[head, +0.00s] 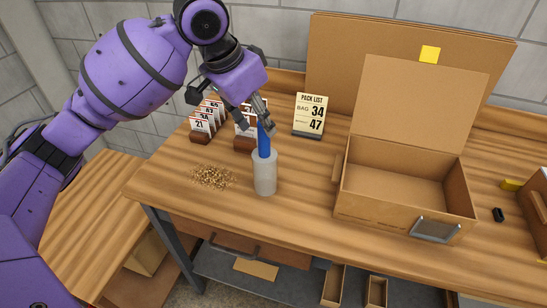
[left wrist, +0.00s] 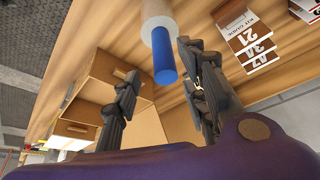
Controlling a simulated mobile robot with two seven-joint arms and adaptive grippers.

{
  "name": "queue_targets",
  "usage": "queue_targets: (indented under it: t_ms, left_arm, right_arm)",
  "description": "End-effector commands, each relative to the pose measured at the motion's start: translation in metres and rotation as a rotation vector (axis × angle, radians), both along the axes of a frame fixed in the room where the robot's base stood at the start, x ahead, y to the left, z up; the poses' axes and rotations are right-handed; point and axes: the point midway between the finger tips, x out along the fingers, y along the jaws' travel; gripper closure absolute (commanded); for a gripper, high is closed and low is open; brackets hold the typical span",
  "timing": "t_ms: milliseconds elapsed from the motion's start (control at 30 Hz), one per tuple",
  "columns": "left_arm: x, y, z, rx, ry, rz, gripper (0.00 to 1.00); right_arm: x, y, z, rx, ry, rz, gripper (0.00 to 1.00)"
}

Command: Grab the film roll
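The film roll (head: 265,175) stands upright on the wooden table, a pale grey cylinder with a blue handle (head: 264,143) rising from its top. My left gripper (head: 264,122) is above it, pointing down, with its fingers around or close beside the handle's upper end. In the left wrist view the gripper (left wrist: 162,95) is open, and the blue handle (left wrist: 163,58) points in between the two spread fingers. The film roll's pale body (left wrist: 157,15) is beyond the fingertips there. I cannot tell whether a finger touches the handle. My right gripper is not in view.
An open cardboard box (head: 400,205) stands to the right. A pack list sign (head: 310,113) reading 34 and 47 is behind the roll. Numbered cards in wooden holders (head: 203,122) stand behind left. A pile of brown bits (head: 213,177) lies left of the roll.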

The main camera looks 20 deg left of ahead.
Motion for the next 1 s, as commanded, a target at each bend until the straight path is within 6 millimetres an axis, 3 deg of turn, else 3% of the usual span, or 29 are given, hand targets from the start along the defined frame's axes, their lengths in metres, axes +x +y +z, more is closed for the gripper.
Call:
queue_targets:
  t_ms: [333, 600, 900, 1000]
  left_arm:
    - [0.011, -0.005, -0.045, 0.0, 0.004, 0.001, 0.6]
    - [0.013, -0.006, -0.049, 0.0, 0.0, 0.001, 0.6]
    - [0.013, -0.006, -0.049, 0.0, 0.0, 0.001, 0.98]
    - [0.013, -0.006, -0.049, 0.0, 0.0, 0.001, 1.0]
  right_arm:
    - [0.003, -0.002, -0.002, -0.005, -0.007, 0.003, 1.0]
    - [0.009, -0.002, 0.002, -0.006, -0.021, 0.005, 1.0]
    - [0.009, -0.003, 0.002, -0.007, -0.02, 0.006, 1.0]
    - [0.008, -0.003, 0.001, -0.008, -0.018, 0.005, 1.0]
